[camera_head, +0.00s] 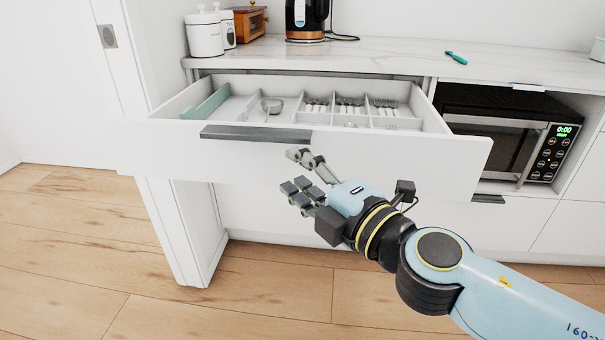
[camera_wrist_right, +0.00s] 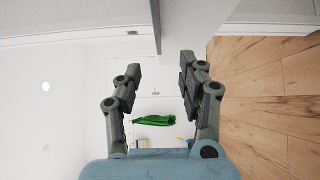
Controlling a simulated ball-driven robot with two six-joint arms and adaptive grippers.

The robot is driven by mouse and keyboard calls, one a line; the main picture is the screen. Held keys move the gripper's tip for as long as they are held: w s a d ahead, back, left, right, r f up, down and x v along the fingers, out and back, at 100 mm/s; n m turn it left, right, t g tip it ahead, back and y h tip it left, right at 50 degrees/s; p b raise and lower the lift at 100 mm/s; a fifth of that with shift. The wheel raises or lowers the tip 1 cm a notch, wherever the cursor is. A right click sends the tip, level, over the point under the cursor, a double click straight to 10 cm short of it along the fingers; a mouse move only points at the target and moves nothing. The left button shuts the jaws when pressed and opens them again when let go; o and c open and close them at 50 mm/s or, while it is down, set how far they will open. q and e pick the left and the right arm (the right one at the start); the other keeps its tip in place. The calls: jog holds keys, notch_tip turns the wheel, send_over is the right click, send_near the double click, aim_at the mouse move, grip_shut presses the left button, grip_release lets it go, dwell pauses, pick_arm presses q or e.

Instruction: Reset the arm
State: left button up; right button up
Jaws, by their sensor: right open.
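My right arm comes in from the lower right in the head view. Its gripper (camera_head: 300,172) is open and empty, in front of the pulled-out drawer (camera_head: 400,162), just below the dark handle (camera_head: 256,133). In the right wrist view the two fingers of the gripper (camera_wrist_right: 160,75) stand wide apart with nothing between them. The gripper looks apart from the handle, though the exact gap is hard to tell. My left gripper is not in view.
The drawer has compartments with cutlery and a small glass bowl (camera_head: 272,106). A microwave (camera_head: 497,143) is at the right. The counter (camera_head: 400,54) holds white canisters (camera_head: 204,36), a kettle (camera_head: 305,18) and a teal utensil (camera_head: 456,58). The wooden floor (camera_head: 80,240) at the left is clear.

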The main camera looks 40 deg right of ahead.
jog(key=shift+s, duration=0.2)
dwell(0.5)
jog(key=s+d+f+m+g, duration=0.1)
jog(key=s+f+m+g, duration=0.15)
jog(key=f, duration=0.85)
jog(key=s+d+f+m+g, duration=0.1)
jog(key=s+f+m+g, duration=0.15)
jog(key=f, duration=0.85)
jog(key=s+d+f+m+g, duration=0.2)
jog(key=f+m+g, duration=0.1)
jog(key=f, duration=0.8)
jog(key=s+f+m+g, duration=0.4)
jog(key=s+f+g, duration=0.2)
jog(key=s+f, duration=0.9)
jog(key=s+a+f+m+g, duration=0.1)
jog(key=s+f+m, duration=0.1)
jog(key=s, duration=0.6)
jog(key=s+a+f+m+g, duration=0.1)
jog(key=s+m+g, duration=0.1)
jog(key=s, duration=0.6)
jog(key=shift+s+f+m+g+y, duration=0.3)
jog(key=shift+s+f+y, duration=0.1)
